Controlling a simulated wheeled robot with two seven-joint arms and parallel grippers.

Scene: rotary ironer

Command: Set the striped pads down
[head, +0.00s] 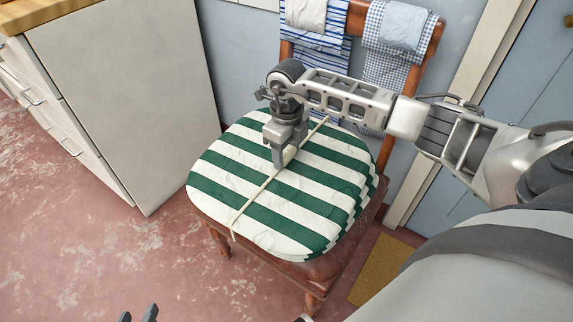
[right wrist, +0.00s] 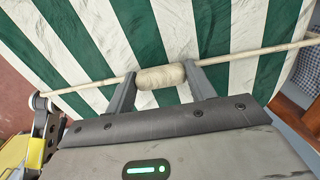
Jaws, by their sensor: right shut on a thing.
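The striped pads (head: 318,180), green and white, lie stacked on the seat of a wooden chair (head: 310,272). A thin cream cord or rod (head: 256,196) runs across their top, with a thicker wrapped grip (right wrist: 161,77) at its middle in the right wrist view. My right gripper (head: 283,158) points down over the middle of the pads, its fingers shut on that grip. The striped pads also fill the right wrist view behind it (right wrist: 232,30). Only the fingertips of my left gripper (head: 138,314) show, apart and empty, at the bottom left of the head view.
Striped and checked cloths (head: 388,45) hang over the chair back (head: 432,40). A white cabinet (head: 120,90) stands left of the chair. A tan mat (head: 382,266) lies at the right, near a blue door (head: 535,80). Red floor is clear at the front left.

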